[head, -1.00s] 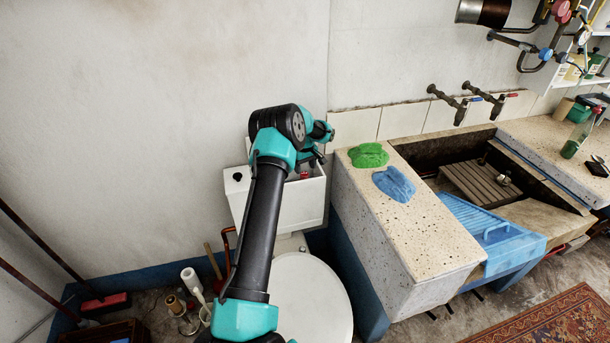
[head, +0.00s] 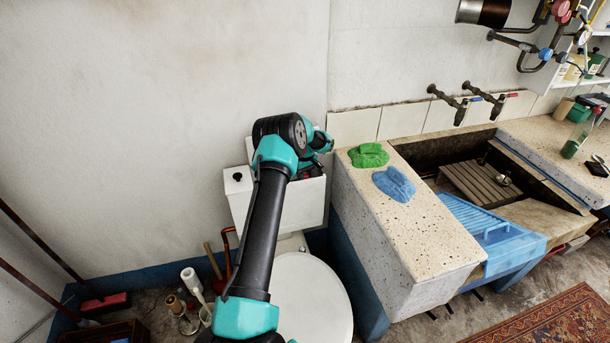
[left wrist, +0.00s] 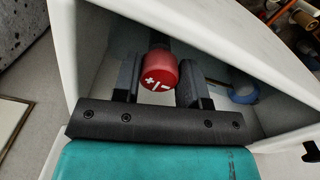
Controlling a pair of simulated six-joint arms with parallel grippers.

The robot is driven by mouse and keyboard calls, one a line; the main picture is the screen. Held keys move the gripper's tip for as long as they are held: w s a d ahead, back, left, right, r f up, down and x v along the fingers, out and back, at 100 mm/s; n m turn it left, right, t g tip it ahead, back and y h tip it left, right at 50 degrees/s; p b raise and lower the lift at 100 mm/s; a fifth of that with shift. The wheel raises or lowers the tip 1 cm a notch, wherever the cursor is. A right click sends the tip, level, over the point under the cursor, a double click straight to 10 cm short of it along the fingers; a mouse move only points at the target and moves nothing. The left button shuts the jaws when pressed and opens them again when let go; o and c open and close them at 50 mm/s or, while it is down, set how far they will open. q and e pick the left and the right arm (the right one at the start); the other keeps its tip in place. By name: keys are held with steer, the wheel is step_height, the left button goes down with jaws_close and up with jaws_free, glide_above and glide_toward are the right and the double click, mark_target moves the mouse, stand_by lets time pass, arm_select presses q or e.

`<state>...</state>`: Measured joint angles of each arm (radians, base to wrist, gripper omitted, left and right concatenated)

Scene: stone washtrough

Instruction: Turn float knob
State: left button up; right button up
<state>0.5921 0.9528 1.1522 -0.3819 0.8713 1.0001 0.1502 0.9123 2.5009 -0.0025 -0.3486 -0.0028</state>
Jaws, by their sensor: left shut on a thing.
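The float knob (left wrist: 158,73) is red with a white plus and minus mark. It shows in the left wrist view inside the open white toilet cistern (left wrist: 275,72). My left gripper (left wrist: 160,78) has one finger on each side of the knob and is shut on it. In the head view the cistern (head: 304,205) stands against the wall, and my left gripper (head: 312,168) reaches into its open top. The knob is hidden there behind my arm. My right gripper is in neither view.
A speckled stone slab (head: 405,235) with a green cloth (head: 369,155) and a blue cloth (head: 394,184) stands close right of the cistern. The toilet lid (head: 312,300) is below. The wall is close behind.

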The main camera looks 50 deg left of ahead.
arm_select(q)
steer(key=c, duration=0.3)
steer(key=shift+m, duration=0.5)
steer(key=m, duration=0.9)
steer(key=shift+s+a, duration=0.1)
steer(key=m, duration=0.4)
stand_by(0.5)
